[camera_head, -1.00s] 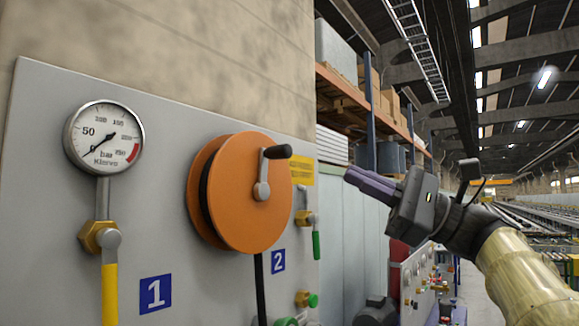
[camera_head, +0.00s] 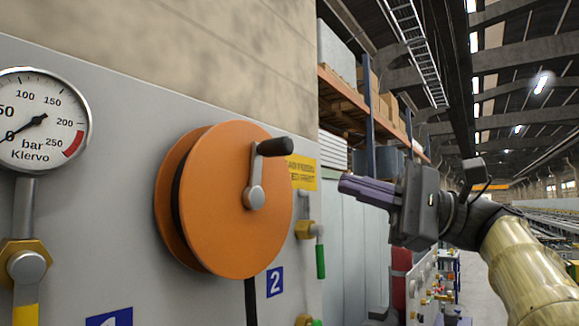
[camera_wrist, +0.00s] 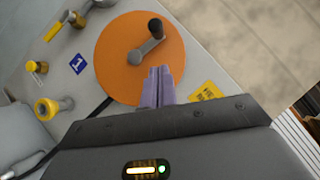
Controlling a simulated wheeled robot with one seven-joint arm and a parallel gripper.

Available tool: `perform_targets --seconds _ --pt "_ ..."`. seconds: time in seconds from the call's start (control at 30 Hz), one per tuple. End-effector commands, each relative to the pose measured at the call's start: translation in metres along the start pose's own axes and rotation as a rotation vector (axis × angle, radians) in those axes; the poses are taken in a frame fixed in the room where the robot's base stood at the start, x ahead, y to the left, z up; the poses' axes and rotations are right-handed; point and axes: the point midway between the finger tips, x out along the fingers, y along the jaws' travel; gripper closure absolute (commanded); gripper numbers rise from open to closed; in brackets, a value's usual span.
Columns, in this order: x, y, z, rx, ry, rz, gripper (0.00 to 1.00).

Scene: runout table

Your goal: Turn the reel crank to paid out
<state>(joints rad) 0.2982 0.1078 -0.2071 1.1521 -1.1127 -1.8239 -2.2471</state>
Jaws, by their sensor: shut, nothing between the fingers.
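The orange reel (camera_head: 222,215) is mounted on the grey panel, with a black strap or hose wound on it and hanging down below. Its crank has a grey arm (camera_head: 255,188) at the hub and a black handle (camera_head: 275,147) pointing up and right. My gripper (camera_head: 342,184) is to the right of the reel, its purple fingers shut and empty, apart from the handle. In the wrist view the reel (camera_wrist: 122,62) and crank handle (camera_wrist: 156,28) lie beyond the shut fingertips (camera_wrist: 159,70).
A pressure gauge (camera_head: 40,118) and a valve (camera_head: 25,262) are at the left of the panel. A yellow label (camera_head: 303,172) and a green-handled valve (camera_head: 319,258) are just right of the reel. Shelving stands behind.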

Motion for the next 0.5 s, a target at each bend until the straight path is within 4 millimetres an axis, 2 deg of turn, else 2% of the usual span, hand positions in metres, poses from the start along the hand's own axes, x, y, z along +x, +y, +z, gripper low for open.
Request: perform_targets --seconds 0.27,0.5 --pt "0.010 -0.002 0.001 0.003 -0.001 -0.001 1.00" --pt "0.045 -0.005 0.003 0.004 -0.004 -0.001 1.00"
